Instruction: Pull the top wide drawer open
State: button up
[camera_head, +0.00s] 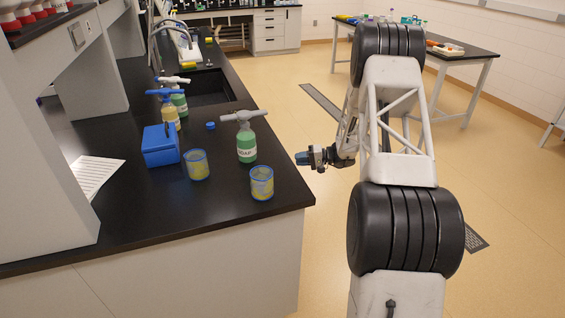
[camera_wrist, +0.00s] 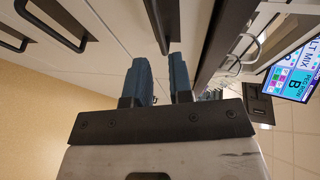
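My gripper (camera_wrist: 159,62) is open, its two blue-grey fingers apart with a clear gap between them. It points at a pale drawer front (camera_wrist: 120,25) in the wrist view, which looks turned on its side. A dark bar handle (camera_wrist: 160,20) on that front lines up with the gap, its near end close to the fingertips. I cannot tell whether the fingers reach around it. The drawer looks shut. In the head view my gripper (camera_head: 304,158) is just right of the black countertop's (camera_head: 240,205) edge; the drawer fronts are hidden there.
More dark handles (camera_wrist: 55,25) show on the fronts at the left of the wrist view. The counter's dark edge (camera_wrist: 225,40) runs close right of the fingers. Soap bottles (camera_head: 246,148), beakers (camera_head: 262,184) and a blue box (camera_head: 160,147) stand on the countertop. The floor on the right is open.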

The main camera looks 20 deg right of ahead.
jog(key=shift+x, duration=3.85)
grip_shut()
